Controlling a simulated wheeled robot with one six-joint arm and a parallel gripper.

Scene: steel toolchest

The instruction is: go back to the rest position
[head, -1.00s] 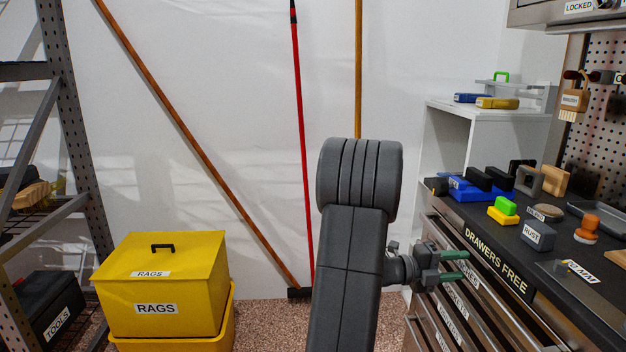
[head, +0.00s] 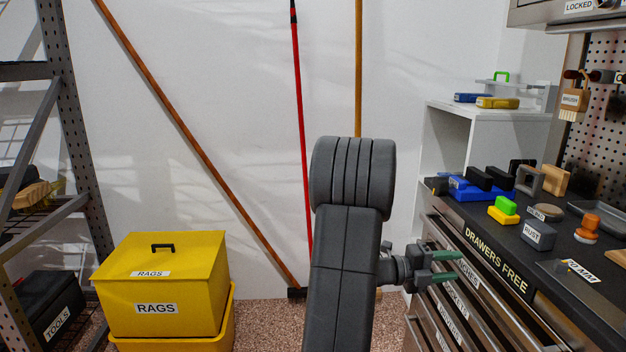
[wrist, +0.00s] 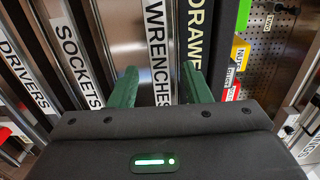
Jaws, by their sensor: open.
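My gripper (head: 448,267) is open and empty in the head view, its two green-tipped fingers pointing right at the front of the steel toolchest (head: 485,260). In the wrist view my gripper (wrist: 158,88) shows its green fingers spread apart with nothing between them. Beyond the fingers are the drawer fronts, with labels such as WRENCHES (wrist: 158,45) and SOCKETS (wrist: 78,55). I cannot tell the exact gap between the fingertips and the drawers. My arm stands in the middle of the head view and hides part of the floor and wall.
The toolchest top holds a blue tray (head: 470,190), a grey RUST block (head: 538,235), a green and yellow block (head: 504,210) and other items. Yellow RAGS bins (head: 165,285) and a metal shelf (head: 75,150) stand left. Long poles lean on the back wall.

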